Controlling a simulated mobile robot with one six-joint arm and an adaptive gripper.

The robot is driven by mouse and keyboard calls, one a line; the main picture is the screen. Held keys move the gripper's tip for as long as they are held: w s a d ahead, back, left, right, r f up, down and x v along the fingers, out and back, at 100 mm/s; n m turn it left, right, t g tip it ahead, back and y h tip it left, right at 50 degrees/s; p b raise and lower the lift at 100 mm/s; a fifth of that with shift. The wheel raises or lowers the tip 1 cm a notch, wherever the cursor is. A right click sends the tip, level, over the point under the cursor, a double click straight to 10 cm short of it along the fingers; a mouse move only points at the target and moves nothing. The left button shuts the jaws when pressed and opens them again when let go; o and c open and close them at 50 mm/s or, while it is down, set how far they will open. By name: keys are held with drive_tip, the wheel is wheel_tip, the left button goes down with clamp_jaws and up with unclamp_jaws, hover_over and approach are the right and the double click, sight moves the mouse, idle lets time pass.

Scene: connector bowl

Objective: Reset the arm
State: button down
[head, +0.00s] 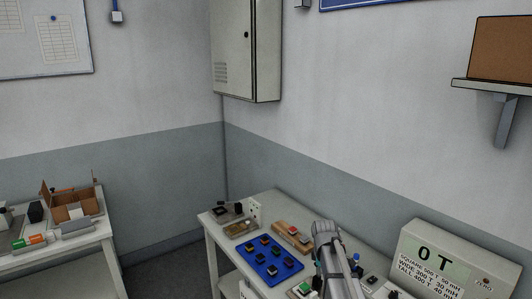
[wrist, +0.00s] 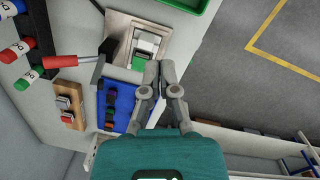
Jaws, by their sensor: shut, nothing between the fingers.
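My gripper (wrist: 166,72) shows in the wrist view with its two grey fingers together and nothing between them. Its fingertips appear in front of a pale fixture with a green part (wrist: 141,61); I cannot tell the height between them. In the head view my grey arm rises at the front of the right-hand table (head: 222,240), and the fingertips cannot be made out there.
A blue tray (head: 257,255) with several small connectors lies on the table, near a wooden block (head: 291,237). A display box (head: 430,262) stands at right. The wrist view shows a red-handled tool (wrist: 62,61), labelled bottles (wrist: 18,49), a green bin edge (wrist: 190,8) and open floor (wrist: 240,80).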

drive_tip(key=s+a+f+m+b, duration=0.1)
drive_tip(key=s+f+m+b, duration=0.1)
drive_tip(key=s+m, duration=0.3)
drive_tip(key=s+a+f+m+y+b, duration=0.1)
drive_tip(key=s+m, duration=0.5)
drive_tip(key=s, duration=0.7)
drive_tip(key=shift+s+a+f+b, duration=0.25)
drive_tip(key=shift+a+f+b, duration=0.3)
drive_tip(key=shift+f, duration=0.2)
